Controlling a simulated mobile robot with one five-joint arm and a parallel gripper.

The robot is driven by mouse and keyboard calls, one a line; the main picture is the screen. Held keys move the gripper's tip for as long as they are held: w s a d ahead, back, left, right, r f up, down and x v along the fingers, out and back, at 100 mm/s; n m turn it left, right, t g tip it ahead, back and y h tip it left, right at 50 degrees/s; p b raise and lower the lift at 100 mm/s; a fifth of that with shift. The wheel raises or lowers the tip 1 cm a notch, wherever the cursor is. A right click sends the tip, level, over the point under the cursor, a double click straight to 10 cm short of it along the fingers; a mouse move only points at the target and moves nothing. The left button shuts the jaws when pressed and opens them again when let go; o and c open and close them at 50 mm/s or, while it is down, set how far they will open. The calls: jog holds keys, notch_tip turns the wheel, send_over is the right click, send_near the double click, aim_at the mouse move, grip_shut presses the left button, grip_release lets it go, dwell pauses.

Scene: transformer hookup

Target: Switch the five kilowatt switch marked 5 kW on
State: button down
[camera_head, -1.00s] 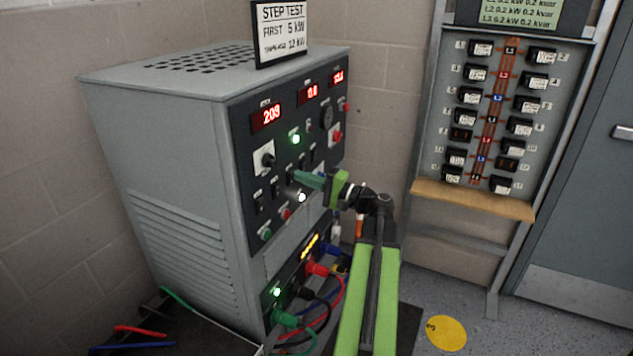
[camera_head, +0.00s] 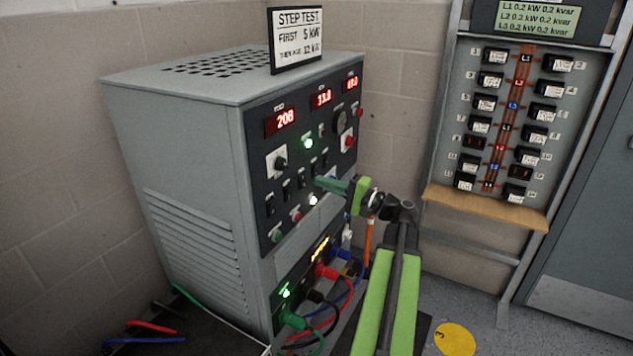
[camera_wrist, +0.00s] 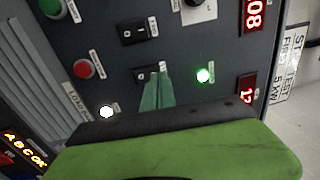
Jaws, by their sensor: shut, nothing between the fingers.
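The grey load bank (camera_head: 190,200) has a row of small black rocker switches on its dark front panel. One switch (camera_head: 287,189) shows left of my gripper, and another (camera_head: 270,204) further left; their labels are too small to read, so I cannot tell which is marked 5 kW. My gripper (camera_head: 318,181) is shut and empty, its green fingertips close in front of the row's middle. In the wrist view the fingertips (camera_wrist: 156,77) partly cover one switch (camera_wrist: 146,73). A neighbouring switch (camera_wrist: 138,31) is clear of them. I cannot tell whether the fingertips touch.
A green lamp (camera_head: 308,142) and a white lamp (camera_head: 313,200) are lit. Red displays (camera_head: 286,120) line the panel top. A STEP TEST sign (camera_head: 296,38) stands on the cabinet. Coloured cables (camera_head: 340,297) plug in below. A breaker board (camera_head: 505,130) stands at right.

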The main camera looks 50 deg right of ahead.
jog(key=r+v, duration=0.2)
jog(key=v, duration=0.7)
jog(key=shift+s+d+p, duration=0.2)
jog(key=shift+s+p, duration=0.15)
jog(key=shift+p, duration=0.1)
